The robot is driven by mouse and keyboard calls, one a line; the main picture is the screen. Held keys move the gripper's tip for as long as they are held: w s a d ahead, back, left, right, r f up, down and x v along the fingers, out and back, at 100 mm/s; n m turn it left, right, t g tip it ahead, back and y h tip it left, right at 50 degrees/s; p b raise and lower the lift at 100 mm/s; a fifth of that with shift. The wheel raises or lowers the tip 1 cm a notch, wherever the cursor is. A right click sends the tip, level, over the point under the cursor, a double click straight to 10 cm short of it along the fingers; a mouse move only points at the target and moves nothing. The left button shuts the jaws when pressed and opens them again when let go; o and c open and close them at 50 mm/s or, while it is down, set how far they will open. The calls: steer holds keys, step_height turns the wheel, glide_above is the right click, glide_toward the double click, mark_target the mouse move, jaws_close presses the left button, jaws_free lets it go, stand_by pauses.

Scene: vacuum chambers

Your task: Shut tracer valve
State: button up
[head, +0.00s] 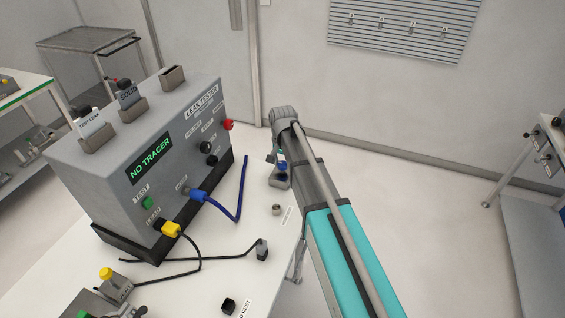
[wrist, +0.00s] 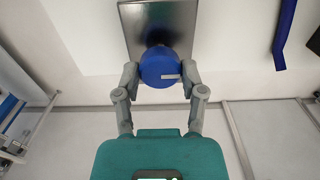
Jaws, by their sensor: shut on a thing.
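The tracer valve shows in the wrist view as a round blue knob (wrist: 158,66) with a short white mark pointing right. It sits on a grey metal block (wrist: 130,18). My gripper (wrist: 161,74) has one finger on each side of the knob and is shut on it. In the head view my gripper (head: 277,158) is at the table's right edge, and a little of the blue knob (head: 283,165) shows below it. The rest of the knob is hidden by my gripper and arm there. The leak tester (head: 120,170) stands left of it, its screen reading NO TRACER.
A blue hose (head: 238,205) loops from the tester's front towards my gripper. A yellow plug (head: 171,229) with a black cable is on the tester's front. A small grey round part (head: 277,209) and a black-cabled probe (head: 262,250) are on the white table (head: 215,265).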

stand_by(0.4)
steer(key=o, duration=1.1)
steer(key=shift+o, duration=0.2)
steer(key=shift+m, duration=0.3)
